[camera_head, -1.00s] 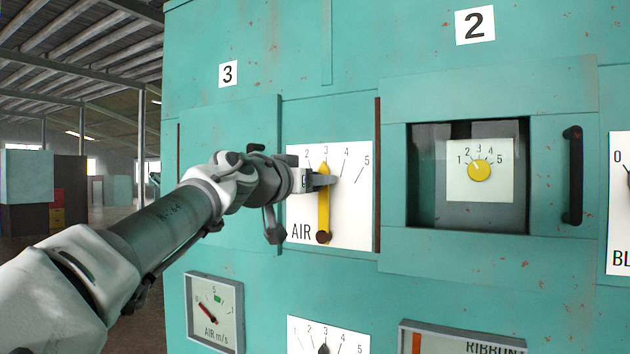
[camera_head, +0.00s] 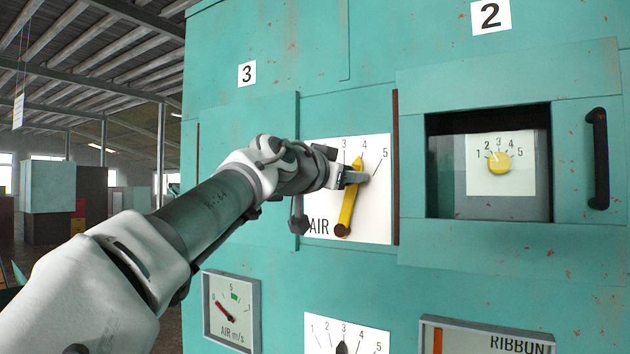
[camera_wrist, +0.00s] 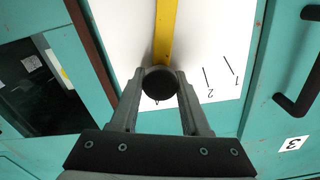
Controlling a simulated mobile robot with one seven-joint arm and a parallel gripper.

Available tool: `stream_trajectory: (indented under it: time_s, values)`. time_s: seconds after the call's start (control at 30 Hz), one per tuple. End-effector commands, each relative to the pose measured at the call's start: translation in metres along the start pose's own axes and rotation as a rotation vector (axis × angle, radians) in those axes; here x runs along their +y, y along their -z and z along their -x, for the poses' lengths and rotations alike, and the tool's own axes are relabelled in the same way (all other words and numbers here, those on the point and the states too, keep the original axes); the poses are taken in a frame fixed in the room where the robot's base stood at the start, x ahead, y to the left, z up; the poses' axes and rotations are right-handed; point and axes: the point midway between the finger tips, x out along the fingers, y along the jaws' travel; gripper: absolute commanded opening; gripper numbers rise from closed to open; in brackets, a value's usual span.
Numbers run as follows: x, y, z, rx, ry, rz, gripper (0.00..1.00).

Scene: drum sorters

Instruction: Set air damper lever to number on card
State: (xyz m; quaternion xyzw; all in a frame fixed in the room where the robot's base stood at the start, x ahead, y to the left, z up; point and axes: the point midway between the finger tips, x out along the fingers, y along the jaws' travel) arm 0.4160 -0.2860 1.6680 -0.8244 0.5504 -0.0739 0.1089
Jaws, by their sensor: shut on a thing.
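The yellow air damper lever (camera_head: 348,208) pivots at the bottom of a white AIR plate (camera_head: 375,218) and leans right of upright. Its upper end points at about the 4 mark in the head view. My gripper (camera_head: 356,177) is shut on the lever near its upper end. In the wrist view a dark round knob (camera_wrist: 160,82) on the yellow lever (camera_wrist: 165,32) sits between my fingertips, with part of a 4 just beyond it. White number cards show 3 (camera_head: 247,73) at the upper left and 2 (camera_head: 491,16) at the upper right.
An AIR m/s gauge (camera_head: 231,312) and a second numbered dial (camera_head: 345,335) sit below. To the right are a recessed window with a yellow knob (camera_head: 499,162) and a dark handle (camera_head: 598,158). A RIBBON panel (camera_head: 490,335) is at the lower right.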

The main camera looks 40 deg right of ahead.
Motion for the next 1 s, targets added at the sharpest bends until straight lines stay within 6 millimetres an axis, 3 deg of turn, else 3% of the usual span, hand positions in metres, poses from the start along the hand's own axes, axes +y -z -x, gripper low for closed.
stream_trajectory:
  time_s: [0.17,0.2,0.33,0.73,1.0]
  values:
    - [0.0,-0.001,0.0,-0.005,-0.002,0.001,0.0]
    - [0.0,-0.001,0.0,-0.004,-0.002,0.001,0.52]
    - [0.0,-0.001,0.0,-0.004,-0.002,0.001,0.75]
    - [-0.001,-0.001,0.005,-0.002,0.001,0.003,0.76]
    - [-0.002,-0.003,0.044,-0.001,0.004,0.003,0.76]
